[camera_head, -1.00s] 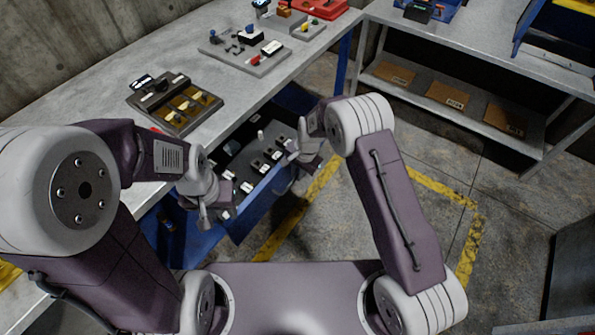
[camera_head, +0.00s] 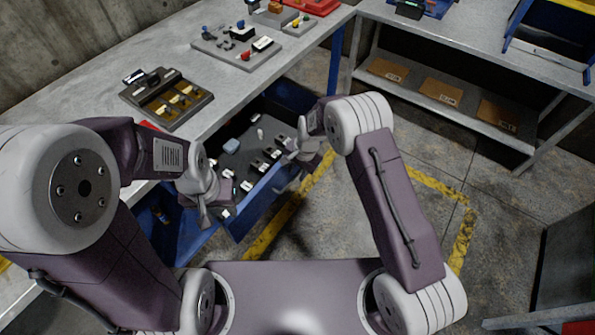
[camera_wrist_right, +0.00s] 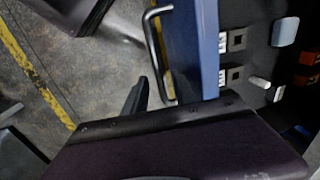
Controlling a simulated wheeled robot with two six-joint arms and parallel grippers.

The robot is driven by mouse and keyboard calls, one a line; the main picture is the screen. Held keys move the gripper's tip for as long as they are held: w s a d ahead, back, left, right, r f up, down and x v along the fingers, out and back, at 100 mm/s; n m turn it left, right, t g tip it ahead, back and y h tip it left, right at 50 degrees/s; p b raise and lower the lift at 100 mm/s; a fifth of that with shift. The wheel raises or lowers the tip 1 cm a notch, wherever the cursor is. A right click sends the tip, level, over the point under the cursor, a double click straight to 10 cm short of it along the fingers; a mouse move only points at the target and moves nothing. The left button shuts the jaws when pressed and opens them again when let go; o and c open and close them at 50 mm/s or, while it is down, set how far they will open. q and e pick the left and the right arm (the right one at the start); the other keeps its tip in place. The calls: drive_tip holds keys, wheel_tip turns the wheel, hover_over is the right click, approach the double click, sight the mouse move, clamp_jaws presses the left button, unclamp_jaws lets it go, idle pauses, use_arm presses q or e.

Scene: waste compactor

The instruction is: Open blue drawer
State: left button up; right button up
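The blue drawer (camera_head: 262,196) is pulled out from under the workbench, and its dark inside with several small parts shows. In the right wrist view its blue front (camera_wrist_right: 193,50) carries a bar handle (camera_wrist_right: 153,40). My right gripper (camera_head: 300,163) is at the right part of the drawer front. One dark finger (camera_wrist_right: 138,95) shows beside the handle's near end on the outer side; the other finger is hidden, so its grip cannot be told. My left gripper (camera_head: 205,214) is at the left part of the drawer front, and its contact and opening are unclear.
The grey workbench (camera_head: 105,78) above holds a tray of parts (camera_head: 167,98) and a grey plate with components (camera_head: 236,42). A second bench with a lower shelf (camera_head: 440,92) stands at the right. Concrete floor with yellow lines is clear between them.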

wheel_tip(320, 180, up, 9)
drive_tip(key=d, duration=0.1)
drive_tip(key=shift+s+d, duration=0.2)
drive_tip(key=shift+s, duration=0.25)
drive_tip(key=shift+d, duration=0.1)
drive_tip(key=s+d+r+t, duration=0.2)
drive_tip(key=s+d+r, duration=0.2)
drive_tip(key=d+r, duration=0.6)
drive_tip(key=s+d+f+n+g, duration=0.1)
drive_tip(key=s+d+f+n, duration=0.1)
drive_tip(key=s, duration=0.6)
drive_tip(key=s+d+f+n+g+h, duration=0.1)
drive_tip(key=s+d+f+n, duration=0.1)
drive_tip(key=s, duration=0.6)
drive_tip(key=d+n, duration=0.1)
drive_tip(key=n, duration=0.1)
drive_tip(key=shift+n+h, duration=0.3)
drive_tip(key=shift+n, duration=0.1)
